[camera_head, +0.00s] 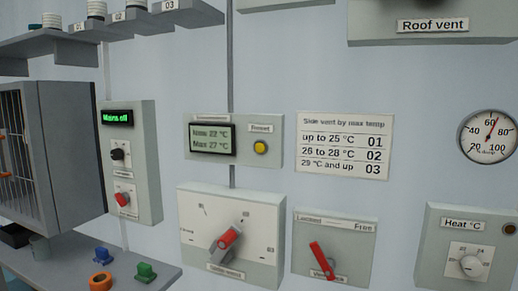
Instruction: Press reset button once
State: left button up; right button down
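The yellow reset button (260,147) sits on the right part of a grey panel, under a small label reading "Reset". Nothing covers the button. Neither of my grippers shows in the head view.
Below are a dial with a red-tipped handle (225,243) and a red lever (324,261) under "Locked" and "Free". A "Mains off" box (146,170) is at left. A shelf (120,272) holds small coloured parts. A heat knob (471,265) is at right.

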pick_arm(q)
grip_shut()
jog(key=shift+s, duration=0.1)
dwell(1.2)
